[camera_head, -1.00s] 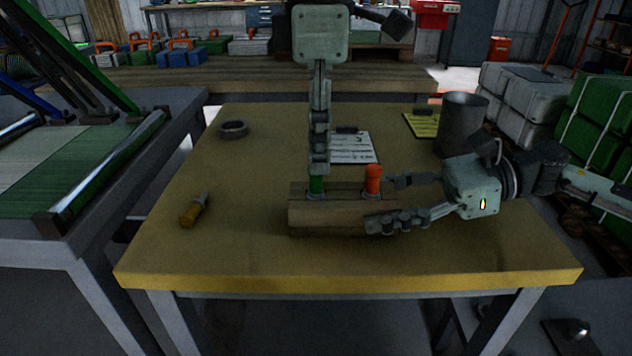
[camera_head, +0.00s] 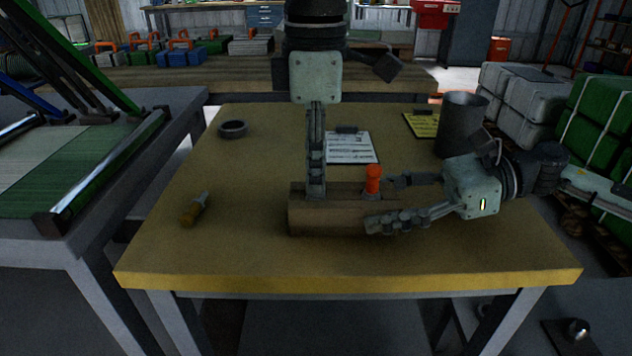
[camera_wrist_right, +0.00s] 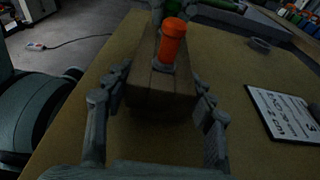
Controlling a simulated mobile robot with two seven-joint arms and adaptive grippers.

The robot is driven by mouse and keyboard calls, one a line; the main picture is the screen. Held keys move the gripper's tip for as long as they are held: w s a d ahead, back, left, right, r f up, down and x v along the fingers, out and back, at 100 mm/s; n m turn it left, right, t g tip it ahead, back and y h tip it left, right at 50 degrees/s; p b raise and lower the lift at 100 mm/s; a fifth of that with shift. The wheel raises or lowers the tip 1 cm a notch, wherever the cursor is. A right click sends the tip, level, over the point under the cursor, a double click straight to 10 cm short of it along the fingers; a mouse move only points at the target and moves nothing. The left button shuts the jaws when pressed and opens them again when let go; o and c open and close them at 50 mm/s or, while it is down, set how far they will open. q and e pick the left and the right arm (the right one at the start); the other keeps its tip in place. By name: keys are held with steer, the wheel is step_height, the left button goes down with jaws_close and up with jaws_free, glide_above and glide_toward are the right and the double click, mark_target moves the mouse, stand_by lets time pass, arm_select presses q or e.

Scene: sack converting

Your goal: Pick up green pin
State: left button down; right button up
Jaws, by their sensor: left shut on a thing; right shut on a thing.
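The wooden block (camera_head: 345,217) lies on the yellow-topped table with an orange pin (camera_head: 373,180) upright at its right end. My left gripper (camera_head: 316,193) points straight down at the block's left end, its fingertips at the block's top. It is shut on the green pin, which its fingers hide in the head view; some green (camera_wrist_right: 178,7) shows at the top edge of the right wrist view. My right gripper (camera_head: 385,205) is shut on the right end of the block, one finger on each side. The orange pin (camera_wrist_right: 172,42) stands between its fingers in the wrist view.
A screwdriver (camera_head: 194,210) and a dark ring (camera_head: 233,129) lie at the left of the table (camera_head: 230,260). A clipboard (camera_head: 352,148) lies behind the block. A grey cylinder (camera_head: 462,123) stands at the back right. The front of the table is clear.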

arm_select(q)
step_height(320, 180, up, 10)
steer(key=shift+r, duration=0.1)
stand_by(0.5)
stand_by(0.4)
arm_select(e)
steer(key=o, duration=1.1)
steer(key=shift+o, duration=0.5)
steer(key=shift+o, duration=1.3)
arm_select(q)
steer(key=shift+f, duration=0.2)
arm_select(e)
steer(key=shift+d, duration=0.15)
